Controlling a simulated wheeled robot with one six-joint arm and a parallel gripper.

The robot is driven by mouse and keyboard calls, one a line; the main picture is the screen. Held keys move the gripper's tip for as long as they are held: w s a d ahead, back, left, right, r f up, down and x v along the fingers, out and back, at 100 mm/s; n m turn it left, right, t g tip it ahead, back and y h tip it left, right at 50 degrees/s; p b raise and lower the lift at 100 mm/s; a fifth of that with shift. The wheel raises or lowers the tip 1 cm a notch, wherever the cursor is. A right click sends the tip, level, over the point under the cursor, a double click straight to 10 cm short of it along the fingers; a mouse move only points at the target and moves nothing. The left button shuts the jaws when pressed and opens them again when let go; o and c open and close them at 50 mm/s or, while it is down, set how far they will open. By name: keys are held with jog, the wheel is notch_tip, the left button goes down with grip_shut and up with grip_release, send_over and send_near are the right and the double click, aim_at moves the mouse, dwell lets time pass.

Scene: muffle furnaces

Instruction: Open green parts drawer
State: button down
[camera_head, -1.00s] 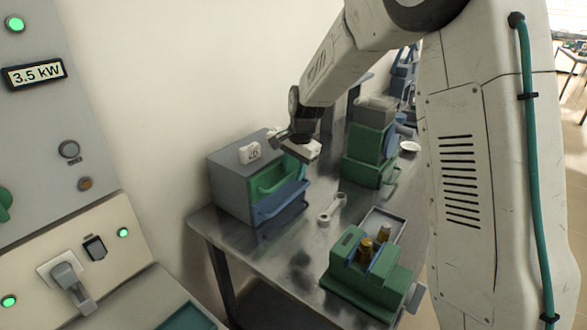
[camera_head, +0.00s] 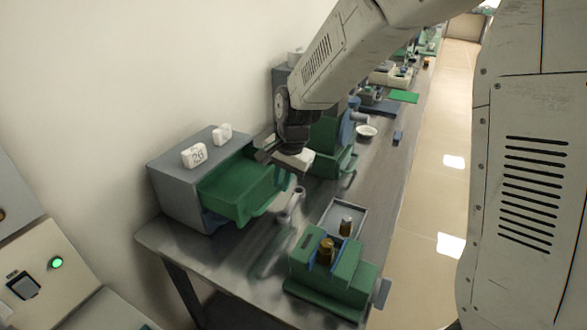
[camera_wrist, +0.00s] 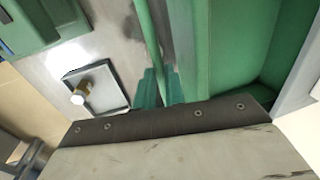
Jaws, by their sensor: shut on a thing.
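The green parts drawer (camera_head: 238,190) is pulled well out of the grey cabinet (camera_head: 172,195) in the head view. Its inside is visible from above. In the wrist view the green drawer (camera_wrist: 228,50) fills the right side, with a long green bar (camera_wrist: 148,40) along its front. My gripper (camera_head: 288,172) is at the front of the drawer, shut on the drawer's handle.
White weights (camera_head: 194,156) sit on top of the cabinet. A green block holder (camera_head: 325,268) and a grey tray (camera_head: 344,217) with a small cylinder stand at the front right. A green machine (camera_head: 330,150) stands behind my gripper. The aisle floor at right is clear.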

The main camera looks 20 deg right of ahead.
dwell(0.3)
jog(key=c, duration=1.5)
grip_release()
jog(key=shift+s+d, duration=0.1)
jog(key=shift+r, duration=0.15)
jog(key=r, duration=0.5)
jog(key=s+d+r, duration=0.1)
jog(key=r, duration=0.1)
jog(key=shift+r, duration=0.25)
